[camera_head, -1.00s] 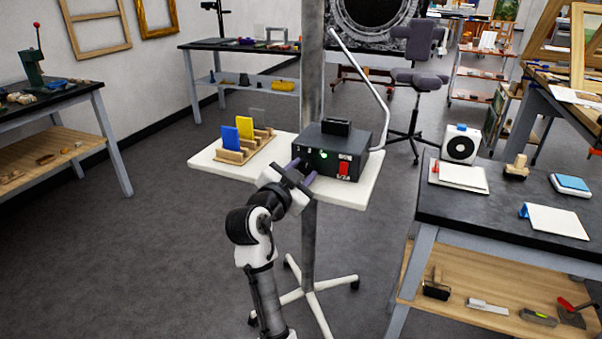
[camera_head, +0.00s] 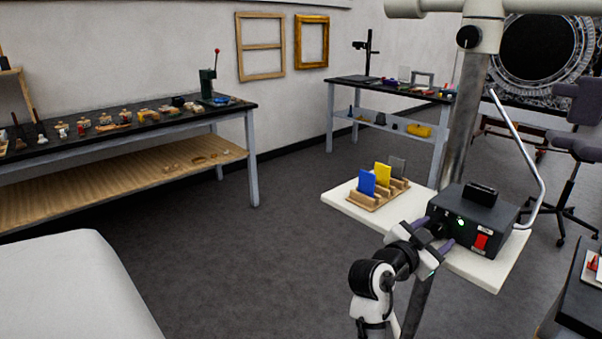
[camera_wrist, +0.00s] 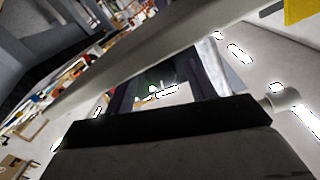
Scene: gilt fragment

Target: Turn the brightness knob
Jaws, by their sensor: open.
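A black control box (camera_head: 478,212) sits on the right part of a small white shelf (camera_head: 490,272). Its front has a lit green light (camera_head: 461,222) and a red switch (camera_head: 481,242). My gripper (camera_head: 434,233) is at the left part of the box's front, its two purplish fingers apart, one on each side of that area. The brightness knob cannot be made out clearly; my gripper covers that part of the front. In the wrist view, tilted and cluttered, my gripper's dark fingers (camera_wrist: 166,88) stand apart; I cannot tell whether they touch anything.
A wooden rack (camera_head: 372,201) with a blue card (camera_head: 367,183) and a yellow card (camera_head: 383,175) stands left of the box. A metal post (camera_head: 465,120) rises behind the shelf. A bent grey rod (camera_head: 520,140) stands right of the box. Open floor lies left.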

